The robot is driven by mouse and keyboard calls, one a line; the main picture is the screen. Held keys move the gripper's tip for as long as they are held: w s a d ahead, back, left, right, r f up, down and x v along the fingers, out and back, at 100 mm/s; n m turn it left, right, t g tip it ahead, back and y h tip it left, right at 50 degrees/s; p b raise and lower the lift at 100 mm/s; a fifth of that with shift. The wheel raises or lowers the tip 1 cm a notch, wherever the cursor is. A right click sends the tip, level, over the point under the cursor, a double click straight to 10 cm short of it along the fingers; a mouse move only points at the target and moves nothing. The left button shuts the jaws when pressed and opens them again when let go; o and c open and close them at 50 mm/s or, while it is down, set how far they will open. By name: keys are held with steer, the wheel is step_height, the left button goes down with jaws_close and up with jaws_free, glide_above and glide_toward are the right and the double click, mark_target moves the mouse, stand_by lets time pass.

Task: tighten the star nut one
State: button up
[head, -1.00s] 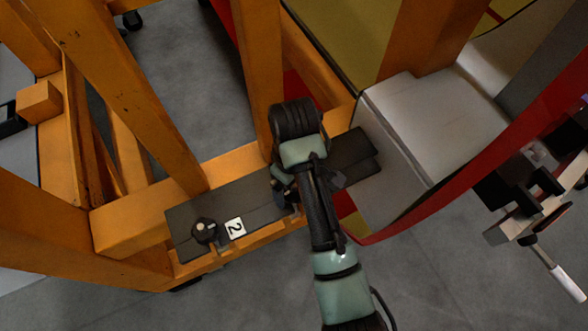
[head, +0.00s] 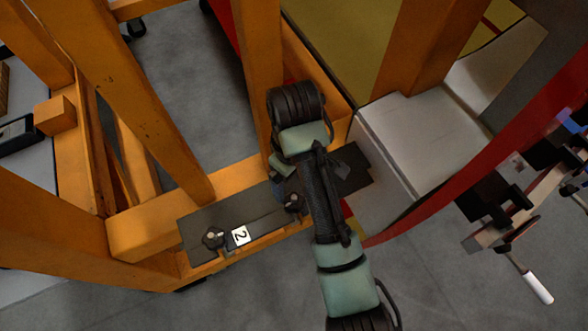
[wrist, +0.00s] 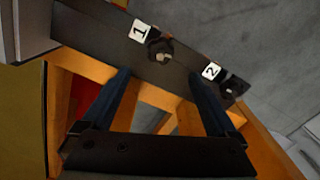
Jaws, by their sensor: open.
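Star nut one (wrist: 160,48) is a dark knob on the dark plate (wrist: 105,27), next to the white label 1 (wrist: 140,31) in the wrist view. My gripper (wrist: 160,76) is open and empty, its two dark blue fingers spread wide. In the picture, their tips lie below star nut one, to either side of it, and do not visibly touch it. A second star nut (wrist: 234,88) sits by label 2 (wrist: 211,71). In the head view one dark knob (head: 293,203) shows beside my arm, which hides label 1 and most of my gripper.
The plate lies on an orange wooden frame (head: 140,228) with upright beams around my arm. A white block (head: 420,130) and a curved red edge (head: 445,205) stand to the right. Grey floor (head: 440,290) is clear in front.

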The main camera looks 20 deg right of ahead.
step_height(320, 180, up, 2)
steer(key=shift+r+p, duration=0.2)
steer(key=shift+p, duration=0.45)
